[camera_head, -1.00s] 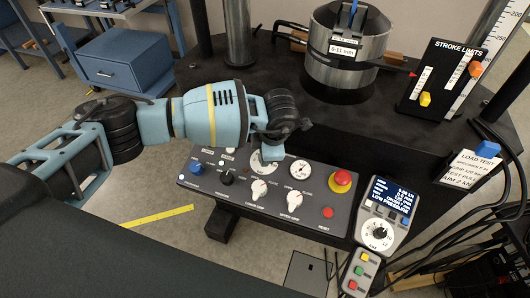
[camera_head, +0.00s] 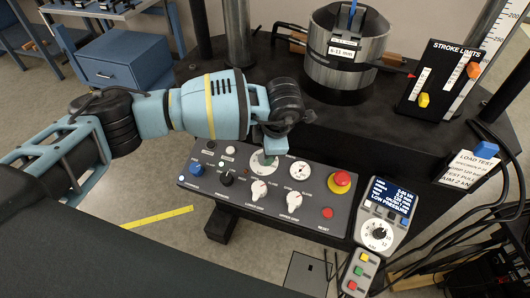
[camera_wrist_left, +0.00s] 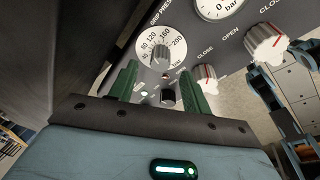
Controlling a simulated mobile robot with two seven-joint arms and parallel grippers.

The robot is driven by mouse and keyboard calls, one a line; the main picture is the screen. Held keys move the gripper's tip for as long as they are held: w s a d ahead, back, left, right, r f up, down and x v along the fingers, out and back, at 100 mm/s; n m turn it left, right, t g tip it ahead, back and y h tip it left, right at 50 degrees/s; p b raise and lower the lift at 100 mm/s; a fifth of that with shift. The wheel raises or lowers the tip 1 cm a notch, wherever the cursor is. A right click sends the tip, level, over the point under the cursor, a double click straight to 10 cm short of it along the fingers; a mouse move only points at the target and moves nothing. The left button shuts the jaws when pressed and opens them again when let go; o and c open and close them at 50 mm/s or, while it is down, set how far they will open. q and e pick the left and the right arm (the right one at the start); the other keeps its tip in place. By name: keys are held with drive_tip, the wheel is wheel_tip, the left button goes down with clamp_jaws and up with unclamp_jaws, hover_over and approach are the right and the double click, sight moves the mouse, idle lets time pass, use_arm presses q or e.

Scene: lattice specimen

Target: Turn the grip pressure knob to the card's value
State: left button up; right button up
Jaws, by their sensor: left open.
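The grip pressure knob (camera_wrist_left: 160,52) is a grey fluted knob on a white round dial numbered up to 200 bar. In the wrist view its lighter pointer mark cannot be read for certain. The dial also shows in the head view (camera_head: 263,162), partly behind my left gripper (camera_head: 272,157). In the wrist view my left gripper (camera_wrist_left: 158,82) has its two green fingers apart, tips just short of the knob, one to each side. No contact is visible. The white LOAD TEST card (camera_head: 468,165) stands at the right; its small text seems to include 120 bar. My right gripper is not seen.
The control panel (camera_head: 240,197) also carries a pressure gauge (camera_head: 299,171), white lower grip (camera_head: 259,190) and upper grip (camera_head: 293,200) knobs, and a red emergency button (camera_head: 342,179). A handset (camera_head: 384,215) reads LOW PRESSURE. A metal cylinder (camera_head: 345,65) stands behind.

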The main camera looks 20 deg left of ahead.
use_arm(q)
drive_tip(key=v, duration=0.4)
drive_tip(key=shift+r, duration=0.1)
idle(0.5)
